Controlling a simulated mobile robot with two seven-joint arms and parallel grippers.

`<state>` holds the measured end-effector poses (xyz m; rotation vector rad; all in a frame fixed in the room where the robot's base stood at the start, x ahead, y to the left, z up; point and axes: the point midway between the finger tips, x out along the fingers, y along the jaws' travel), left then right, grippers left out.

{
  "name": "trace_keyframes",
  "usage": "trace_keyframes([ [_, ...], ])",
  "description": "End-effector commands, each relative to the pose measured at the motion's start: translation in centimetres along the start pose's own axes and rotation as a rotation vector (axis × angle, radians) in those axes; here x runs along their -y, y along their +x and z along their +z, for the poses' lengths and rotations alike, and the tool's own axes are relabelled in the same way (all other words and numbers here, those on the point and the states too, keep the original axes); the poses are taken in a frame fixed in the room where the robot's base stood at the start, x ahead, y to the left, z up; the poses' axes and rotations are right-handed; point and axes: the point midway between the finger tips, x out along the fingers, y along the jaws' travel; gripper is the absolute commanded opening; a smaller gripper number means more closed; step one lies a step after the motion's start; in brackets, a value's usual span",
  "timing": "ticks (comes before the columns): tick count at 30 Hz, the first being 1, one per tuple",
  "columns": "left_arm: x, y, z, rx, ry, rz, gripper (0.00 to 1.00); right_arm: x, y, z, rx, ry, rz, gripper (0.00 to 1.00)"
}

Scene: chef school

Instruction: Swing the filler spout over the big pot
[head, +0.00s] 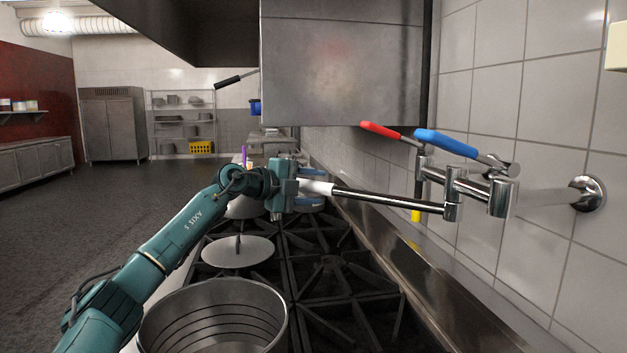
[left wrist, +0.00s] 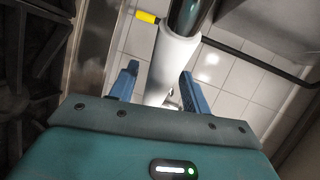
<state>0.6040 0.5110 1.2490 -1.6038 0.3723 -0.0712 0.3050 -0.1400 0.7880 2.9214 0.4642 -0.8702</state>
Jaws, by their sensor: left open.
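The filler arm is a chrome, jointed tube fixed to the tiled wall at the right in the head view. Its spout (head: 390,199) reaches left over the stove and ends in a white sleeve (head: 318,188). The big pot (head: 212,312) stands open on the stove at the bottom, nearer than the spout's end. My left gripper (head: 314,189) is open at the white sleeve. In the left wrist view the white sleeve (left wrist: 172,68) lies between the blue fingers of my left gripper (left wrist: 160,82), with a gap visible on the left. My right gripper is not in view.
A red lever (head: 380,130) and a blue lever (head: 445,143) sit on the filler arm. A lidded pot (head: 238,251) stands behind the big pot. A steel hood (head: 342,70) hangs above. Black burner grates (head: 330,280) right of the big pot are bare.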

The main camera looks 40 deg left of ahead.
Motion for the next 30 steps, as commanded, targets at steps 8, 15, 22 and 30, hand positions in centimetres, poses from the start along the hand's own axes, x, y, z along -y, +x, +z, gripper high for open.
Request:
trace_keyframes([
  [8,-0.08,0.46,0.01,0.001,0.0,0.001,0.48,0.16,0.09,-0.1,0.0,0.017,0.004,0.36],
  [15,-0.05,0.42,0.01,0.0,0.0,0.001,0.35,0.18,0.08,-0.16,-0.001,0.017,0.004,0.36],
  [22,-0.05,0.41,0.01,0.0,0.0,0.001,0.16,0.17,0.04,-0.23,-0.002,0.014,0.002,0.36],
  [30,-0.05,0.4,0.01,0.0,0.0,0.001,0.0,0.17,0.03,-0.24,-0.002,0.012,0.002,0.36],
])
